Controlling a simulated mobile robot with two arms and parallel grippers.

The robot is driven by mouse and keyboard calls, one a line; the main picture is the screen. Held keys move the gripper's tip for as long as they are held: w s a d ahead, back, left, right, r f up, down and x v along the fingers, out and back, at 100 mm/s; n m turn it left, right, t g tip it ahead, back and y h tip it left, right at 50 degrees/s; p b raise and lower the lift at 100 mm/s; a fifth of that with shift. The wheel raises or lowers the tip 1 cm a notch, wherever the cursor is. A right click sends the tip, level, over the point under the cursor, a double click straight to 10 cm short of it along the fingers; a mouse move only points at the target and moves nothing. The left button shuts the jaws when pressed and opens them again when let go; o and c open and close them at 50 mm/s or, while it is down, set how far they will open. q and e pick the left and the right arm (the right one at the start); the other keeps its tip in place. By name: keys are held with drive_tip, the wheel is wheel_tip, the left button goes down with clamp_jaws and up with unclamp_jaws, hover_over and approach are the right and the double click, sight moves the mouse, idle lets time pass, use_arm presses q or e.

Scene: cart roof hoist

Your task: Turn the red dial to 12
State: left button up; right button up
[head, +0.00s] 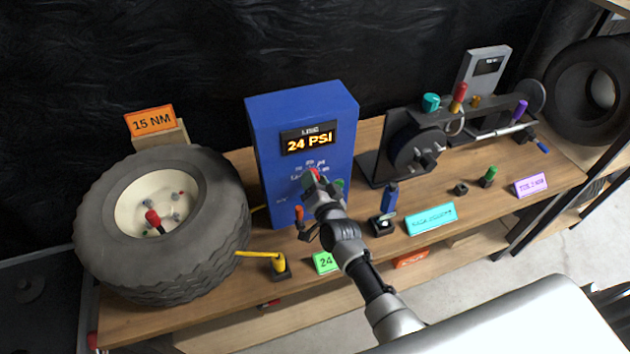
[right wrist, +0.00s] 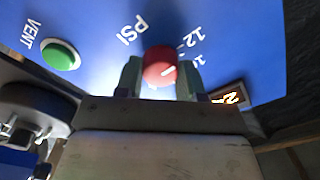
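The red dial (right wrist: 160,66) is on the front of the blue box (head: 268,150), whose display (head: 308,140) reads 24 PSI. In the right wrist view the dial sits between the fingers of my right gripper (right wrist: 160,78), with no clear gap on either side. In the head view my right gripper (head: 314,180) reaches the box front and hides most of the dial. My left gripper is out of view.
A green vent button (right wrist: 60,55) is beside the dial. A tyre (head: 225,205) with a 15 NM sign (head: 150,122) stands left of the box. A yellow-handled tool (head: 278,262), a blue-handled piece (head: 390,197) and a black machine (head: 405,150) share the wooden bench (head: 135,318).

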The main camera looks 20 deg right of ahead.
drive_tip(key=o, duration=0.4)
drive_tip(key=shift+o, duration=0.2)
drive_tip(key=s+b, duration=0.1)
drive_tip(key=s, duration=0.9)
drive_tip(key=shift+s+d+b, duration=0.15)
drive_tip(key=shift+s+b, duration=0.15)
drive_tip(key=shift+s, duration=0.1)
